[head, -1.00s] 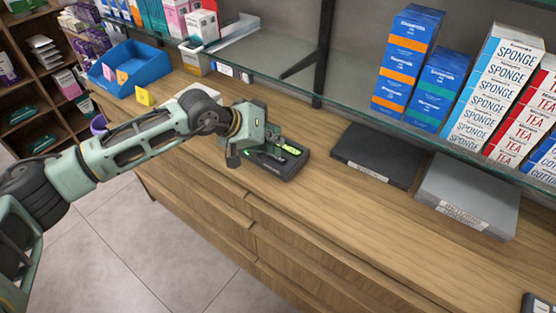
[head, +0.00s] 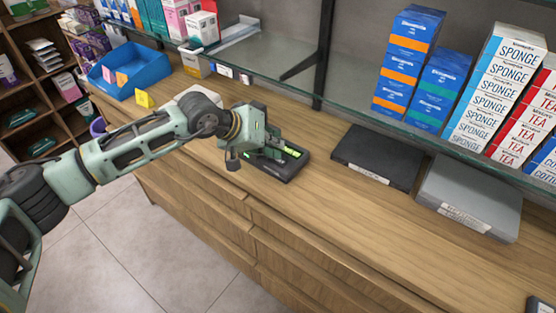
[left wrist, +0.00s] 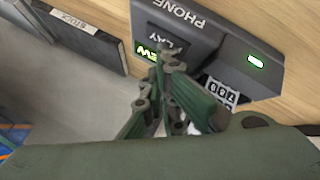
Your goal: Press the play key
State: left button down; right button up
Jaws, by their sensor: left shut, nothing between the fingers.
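A dark phone unit (head: 288,172) with a lit green display (head: 291,152) lies on the wooden counter. The play key (left wrist: 166,37), marked PLAY, is beside a lit green display and partly hidden by my fingers. My left gripper (head: 274,152) is shut and empty over the phone. Its fingertips (left wrist: 168,56) are at the near edge of the play key in the picture; I cannot tell whether they touch it. My right gripper is not in view.
A black binder (head: 376,155) and a grey binder (head: 468,195) lie to the right. A glass shelf (head: 345,108) with stacked boxes runs above the counter's back. A blue tray (head: 130,72) stands at the far left. The counter front between phone and binders is clear.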

pick_arm(q)
jog(key=shift+f+b, duration=0.2)
jog(key=shift+b, duration=0.1)
dwell(0.6)
jog(key=shift+r, duration=0.75)
jog(key=shift+r, duration=0.1)
notch_tip(320, 180, up, 5)
jog(key=shift+f+p, duration=0.1)
jog(key=shift+p, duration=0.25)
dwell(0.6)
